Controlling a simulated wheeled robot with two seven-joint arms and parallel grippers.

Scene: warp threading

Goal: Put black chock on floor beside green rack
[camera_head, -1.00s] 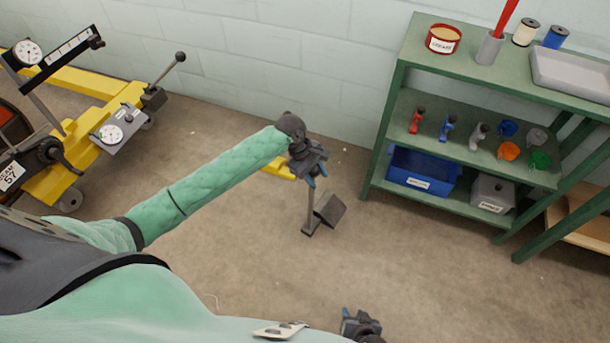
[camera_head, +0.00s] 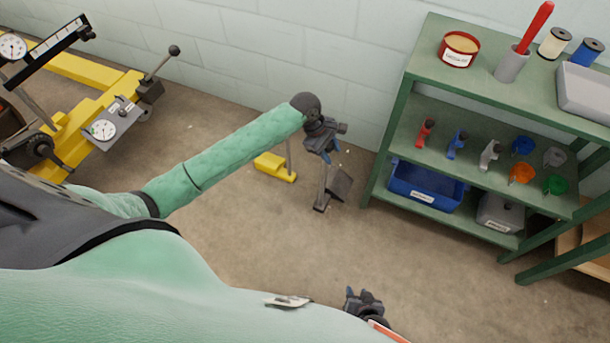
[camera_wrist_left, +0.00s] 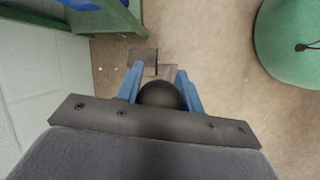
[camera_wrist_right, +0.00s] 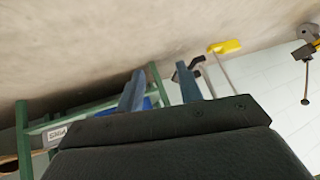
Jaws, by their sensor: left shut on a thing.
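The black chock (camera_head: 339,184) is a dark wedge with an upright handle. It is close to the left front leg of the green rack (camera_head: 398,100), with a narrow gap between them in the head view. My left gripper (camera_head: 328,156) is shut on the handle just under its top. In the left wrist view the round black knob (camera_wrist_left: 158,95) sits between the blue fingers, and part of the chock (camera_wrist_left: 143,57) shows beyond. I cannot tell whether the chock touches the floor. My right gripper (camera_head: 352,294) is low in the head view, open and empty.
A yellow chock (camera_head: 275,166) with an upright handle stands on the floor left of the black one, near the wall. A yellow machine (camera_head: 90,125) is at the left. The rack holds a blue bin (camera_head: 425,188), cans and spools. Floor in front of the rack is clear.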

